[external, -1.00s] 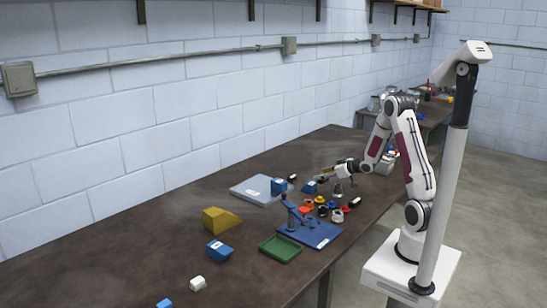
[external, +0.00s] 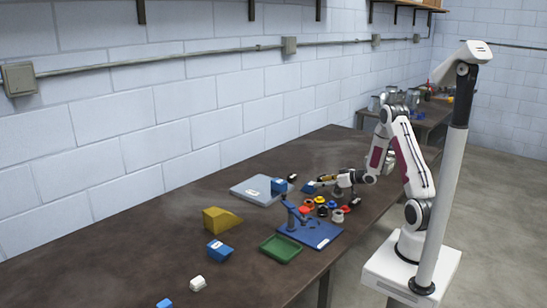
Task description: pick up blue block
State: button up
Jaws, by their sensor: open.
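Several blue blocks are in the external view. One blue block (external: 309,188) lies on the dark table right at my gripper (external: 318,183). Another blue block (external: 278,185) sits on the grey plate (external: 252,194). A larger blue block (external: 219,251) lies near the yellow wedge, and a small blue piece (external: 164,303) is at the bottom edge. My gripper is open and low over the table, its fingers pointing left toward the nearest blue block. The fingers are small here, so I cannot tell whether they touch or surround it.
Several coloured round parts (external: 321,201) crowd just below my gripper. The table's left part is mostly clear.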

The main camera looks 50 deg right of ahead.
aim_at(311, 183)
jog(key=shift+x, duration=1.15)
jog(key=shift+a+x, duration=0.15)
jog(key=shift+x, duration=0.75)
jog(key=shift+a+x, duration=0.15)
jog(key=shift+x, duration=1.55)
jog(key=shift+r, duration=0.15)
jog(key=c, duration=1.4)
